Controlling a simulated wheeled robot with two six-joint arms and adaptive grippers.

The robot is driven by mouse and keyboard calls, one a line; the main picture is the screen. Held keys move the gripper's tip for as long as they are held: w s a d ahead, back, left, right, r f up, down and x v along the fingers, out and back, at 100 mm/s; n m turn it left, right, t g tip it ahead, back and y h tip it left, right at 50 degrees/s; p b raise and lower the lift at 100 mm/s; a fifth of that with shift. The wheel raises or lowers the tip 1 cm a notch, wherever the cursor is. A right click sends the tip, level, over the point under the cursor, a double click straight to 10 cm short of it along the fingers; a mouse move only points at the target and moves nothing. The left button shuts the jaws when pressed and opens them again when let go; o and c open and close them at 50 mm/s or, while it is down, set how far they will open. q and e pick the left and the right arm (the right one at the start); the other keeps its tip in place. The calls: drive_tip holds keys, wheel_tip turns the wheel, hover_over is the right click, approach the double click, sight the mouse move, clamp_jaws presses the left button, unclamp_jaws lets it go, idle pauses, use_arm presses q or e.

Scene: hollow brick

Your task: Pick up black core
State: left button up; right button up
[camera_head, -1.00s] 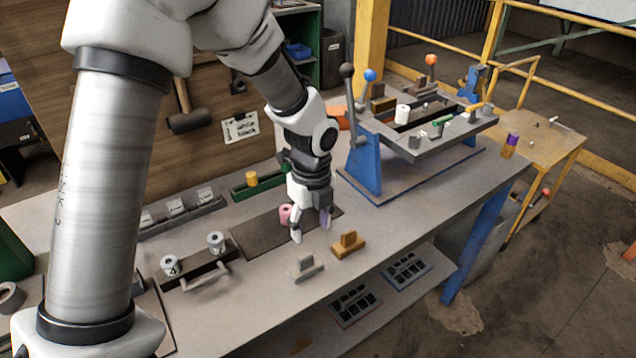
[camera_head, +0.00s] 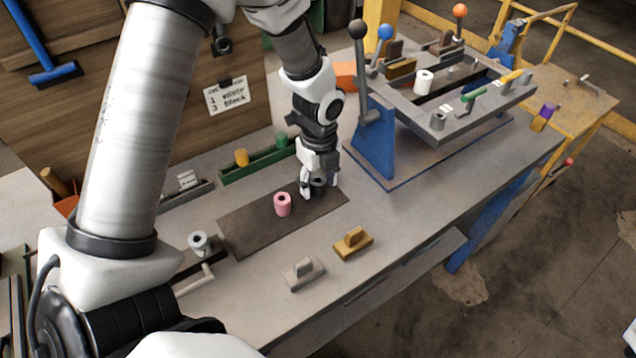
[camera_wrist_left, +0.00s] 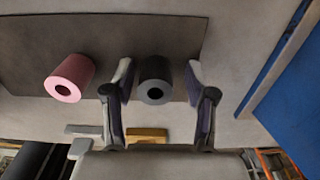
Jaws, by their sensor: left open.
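The black core (camera_wrist_left: 155,80) is a short dark hollow cylinder standing on the dark mat (camera_head: 240,234). In the head view it (camera_head: 319,183) is partly hidden by my gripper. My left gripper (camera_head: 320,190) is low over the right end of the mat. In the left wrist view its fingers (camera_wrist_left: 158,95) are open, one on each side of the black core, with gaps visible. A pink core (camera_head: 283,205) stands on the mat to the left, outside the fingers; it also shows in the wrist view (camera_wrist_left: 68,78). My right gripper is not seen.
A blue-framed press (camera_head: 372,135) stands right of the mat. A green rack (camera_head: 255,168) with a yellow core (camera_head: 241,157) is behind. A grey block (camera_head: 303,275) and a tan block (camera_head: 353,245) with upright tabs lie in front. A note (camera_head: 226,96) hangs on the board.

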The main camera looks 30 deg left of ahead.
use_arm(q)
drive_tip(key=shift+s+d+r, duration=0.15)
drive_tip(key=shift+s+r, duration=0.05)
drive_tip(key=shift+s, duration=0.05)
drive_tip(key=shift+c, duration=0.3)
clamp_jaws()
